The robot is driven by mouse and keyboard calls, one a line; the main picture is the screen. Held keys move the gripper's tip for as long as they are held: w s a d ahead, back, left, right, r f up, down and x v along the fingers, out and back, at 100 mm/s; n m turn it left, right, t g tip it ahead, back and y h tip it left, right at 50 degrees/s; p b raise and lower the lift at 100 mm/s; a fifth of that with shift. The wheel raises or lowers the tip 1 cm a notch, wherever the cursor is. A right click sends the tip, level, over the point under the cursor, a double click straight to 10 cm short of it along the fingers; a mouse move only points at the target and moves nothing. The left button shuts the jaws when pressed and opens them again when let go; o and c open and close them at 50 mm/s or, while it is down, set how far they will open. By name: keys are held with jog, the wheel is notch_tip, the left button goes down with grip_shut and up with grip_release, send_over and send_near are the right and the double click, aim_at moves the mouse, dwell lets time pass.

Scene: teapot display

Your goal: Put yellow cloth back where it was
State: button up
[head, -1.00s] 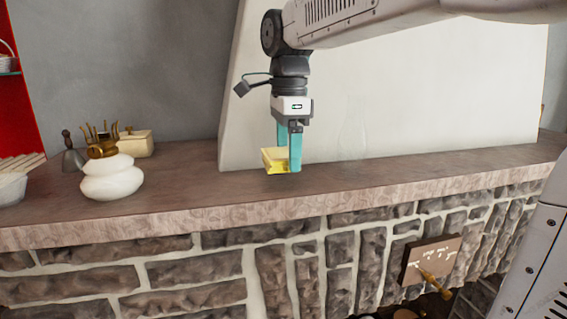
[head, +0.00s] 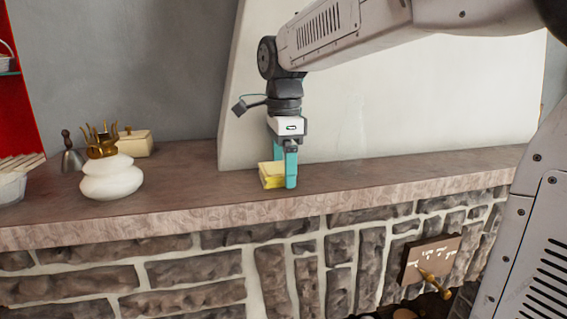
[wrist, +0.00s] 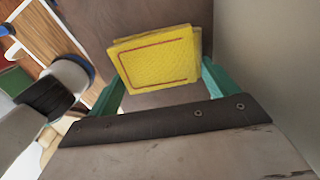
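The yellow cloth (head: 272,177) is a folded, thick square at the stone counter, in front of the white panel. In the wrist view the cloth (wrist: 157,58) shows a red stitched line and lies between the two teal fingers. My gripper (head: 284,172) points down and is shut on the cloth, with a finger on either side. The cloth's underside is hidden, so I cannot tell whether it touches the counter (head: 210,192) or hangs just above it.
A white pot (head: 111,178), a brass piece (head: 101,146), a dark bell (head: 72,157) and a cream box (head: 136,143) stand to the left. A faint clear glass vessel (head: 352,135) stands to the right. The counter just left of the cloth is clear.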

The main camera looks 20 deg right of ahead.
aim_at(283, 167)
notch_tip(283, 167, up, 12)
jog(key=s+d+f+n+t, duration=0.1)
jog(key=s+f+n, duration=1.9)
jog(key=s+f, duration=0.2)
jog(key=s, duration=0.2)
jog(key=shift+s+d, duration=0.2)
jog(key=shift+s, duration=0.15)
